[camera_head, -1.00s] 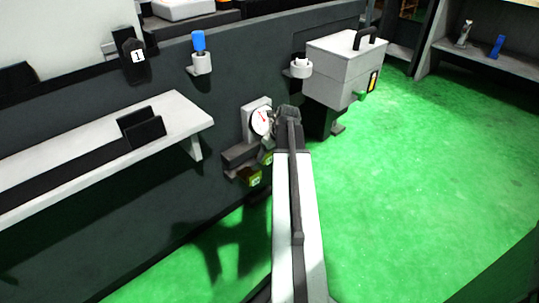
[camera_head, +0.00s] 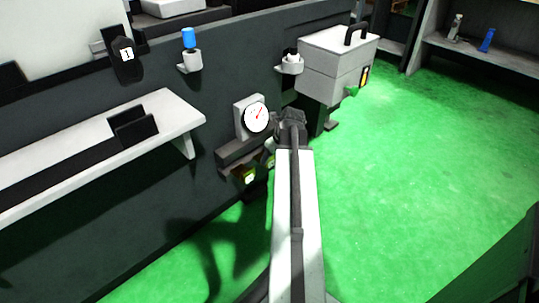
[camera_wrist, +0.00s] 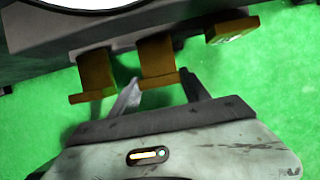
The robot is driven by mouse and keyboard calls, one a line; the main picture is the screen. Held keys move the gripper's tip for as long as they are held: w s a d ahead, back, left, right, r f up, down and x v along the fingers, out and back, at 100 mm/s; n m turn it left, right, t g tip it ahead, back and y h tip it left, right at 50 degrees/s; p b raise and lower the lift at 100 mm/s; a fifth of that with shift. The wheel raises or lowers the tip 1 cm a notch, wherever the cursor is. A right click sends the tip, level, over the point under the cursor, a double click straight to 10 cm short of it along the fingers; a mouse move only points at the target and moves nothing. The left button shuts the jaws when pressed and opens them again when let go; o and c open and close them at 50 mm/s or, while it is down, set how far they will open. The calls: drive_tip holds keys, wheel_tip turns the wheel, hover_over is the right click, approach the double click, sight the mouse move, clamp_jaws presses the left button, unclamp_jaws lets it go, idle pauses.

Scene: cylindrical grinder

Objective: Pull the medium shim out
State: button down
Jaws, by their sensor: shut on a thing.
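Several yellow shims hang from a dark holder under a gauge. In the wrist view they are a left shim (camera_wrist: 95,75), a middle shim (camera_wrist: 157,58) and a right shim (camera_wrist: 231,30) with a pale mark on its face. My gripper (camera_wrist: 160,88) is shut on the middle shim, with one finger on each side of its lower end. The shim's upper part is at the holder (camera_wrist: 140,28). No size marking is readable on the middle shim. In the head view my gripper is mostly hidden by my own arm, and the yellow shims (camera_head: 249,174) show partly beside it.
A white dial gauge (camera_head: 256,117) sits just above the holder. A grey box with a black handle (camera_head: 337,65) stands beyond my gripper. A white shelf (camera_head: 180,118) juts out on the left. The green floor (camera_head: 430,190) is clear on the right.

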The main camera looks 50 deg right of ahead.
drive_tip(key=c, duration=0.5)
unclamp_jaws()
drive_tip(key=shift+s, duration=0.2)
drive_tip(key=p+v, duration=0.7)
drive_tip(key=shift+s+r, duration=0.15)
drive_tip(key=shift+r, duration=0.2)
drive_tip(key=shift+s, duration=0.1)
